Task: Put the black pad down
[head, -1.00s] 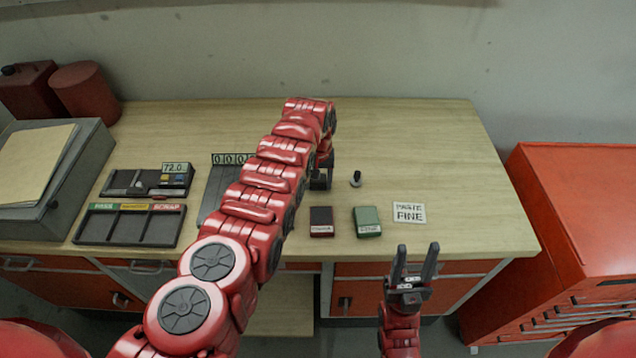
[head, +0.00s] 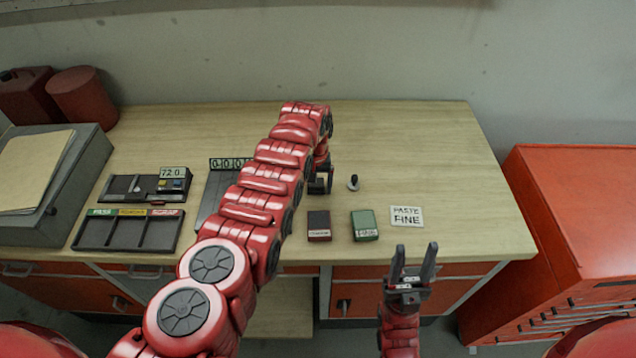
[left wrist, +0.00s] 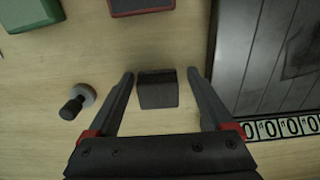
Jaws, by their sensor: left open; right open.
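The black pad (left wrist: 157,90) is a small dark block. In the left wrist view it sits between the two open fingers of my left gripper (left wrist: 160,82), with a gap on each side. It appears to rest on the wooden bench. In the head view my left gripper (head: 320,184) is low over the bench, and my forearm and hand hide most of that spot; I cannot pick out the pad there. My right gripper (head: 414,262) is open and empty, in front of the bench's front edge.
A small black-knobbed piece (head: 353,183) stands right of the left gripper. A dark panel (head: 212,190) and a sorting tray (head: 128,232) lie left.

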